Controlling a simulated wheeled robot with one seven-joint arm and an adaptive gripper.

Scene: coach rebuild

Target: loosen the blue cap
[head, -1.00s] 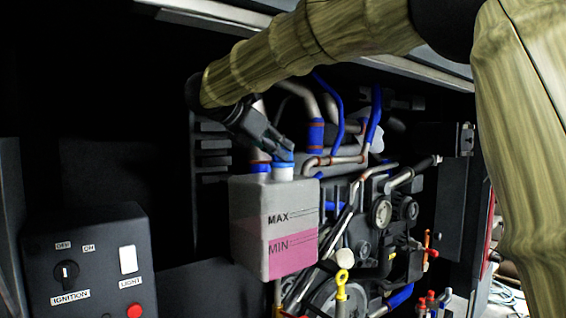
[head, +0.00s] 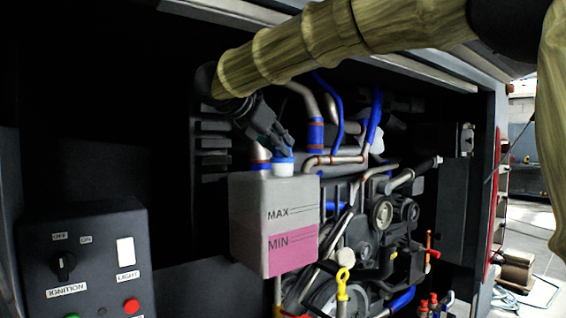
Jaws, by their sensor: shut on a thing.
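The blue cap (head: 283,158) sits on the white neck of the coolant tank (head: 273,195), a pale box marked MAX and MIN with pink fluid inside. My gripper (head: 281,146) reaches down from the upper left and is shut on the cap. The fingers hide part of the cap's top. The cap is on the neck; I cannot tell how tight it is.
A control box (head: 88,262) with an ignition switch and light button stands at the lower left. Engine pipes and pulleys (head: 382,212) crowd the right of the tank. A yellow dipstick handle (head: 344,275) stands below.

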